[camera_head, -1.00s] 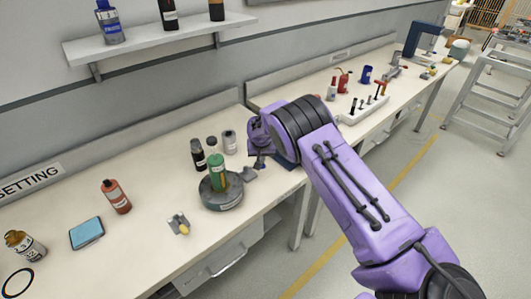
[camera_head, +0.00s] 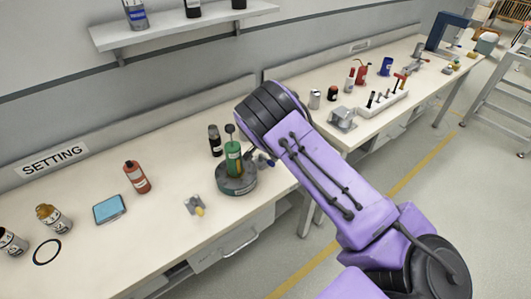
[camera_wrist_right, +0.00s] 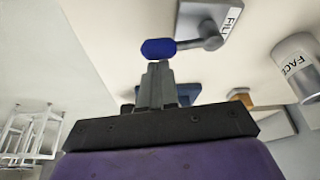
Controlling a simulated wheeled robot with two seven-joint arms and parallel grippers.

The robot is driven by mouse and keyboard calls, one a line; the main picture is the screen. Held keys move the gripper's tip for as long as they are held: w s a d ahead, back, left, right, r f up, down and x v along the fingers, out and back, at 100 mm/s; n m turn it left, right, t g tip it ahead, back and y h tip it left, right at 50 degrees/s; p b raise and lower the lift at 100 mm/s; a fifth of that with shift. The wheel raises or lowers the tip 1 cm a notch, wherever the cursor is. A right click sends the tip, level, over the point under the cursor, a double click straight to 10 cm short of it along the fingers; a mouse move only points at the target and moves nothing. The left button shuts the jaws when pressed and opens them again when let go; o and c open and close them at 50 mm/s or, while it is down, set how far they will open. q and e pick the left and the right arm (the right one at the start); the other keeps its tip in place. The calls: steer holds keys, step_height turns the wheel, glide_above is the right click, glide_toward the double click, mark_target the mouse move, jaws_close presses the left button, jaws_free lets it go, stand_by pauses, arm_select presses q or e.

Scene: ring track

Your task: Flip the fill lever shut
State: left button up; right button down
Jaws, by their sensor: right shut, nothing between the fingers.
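The fill lever unit, a grey box (camera_wrist_right: 212,18) marked "FILL", shows at the top of the right wrist view. Its lever (camera_wrist_right: 190,44) reaches out to the left and ends in a blue knob (camera_wrist_right: 158,48). My right gripper (camera_wrist_right: 157,68) is shut and empty, with its fingertips right at the knob's near edge; I cannot tell whether they touch. In the head view my right arm hides most of the gripper and the lever unit. My left gripper is not in view.
A labelled can (camera_wrist_right: 297,68) stands right of the lever unit. On the bench, a green bottle (camera_head: 233,158) stands on a round grey base (camera_head: 237,183) near the arm.

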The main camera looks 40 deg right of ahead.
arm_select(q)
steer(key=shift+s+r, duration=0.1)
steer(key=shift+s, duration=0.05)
arm_select(e)
steer(key=shift+a+f, duration=0.1)
steer(key=shift+a, duration=0.25)
stand_by(0.3)
steer(key=shift+d, duration=0.1)
steer(key=d, duration=0.2)
steer(key=d+r, duration=0.1)
steer(key=d, duration=0.1)
arm_select(q)
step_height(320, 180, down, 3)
steer(key=b, duration=0.2)
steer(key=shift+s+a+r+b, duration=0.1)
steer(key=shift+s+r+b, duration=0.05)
steer(key=shift+b, duration=0.15)
arm_select(e)
steer(key=v, duration=0.9)
steer(key=shift+w+a+r, duration=0.15)
steer(key=shift+w+r, duration=0.1)
steer(key=shift+r, duration=0.15)
steer(key=shift+a, duration=0.1)
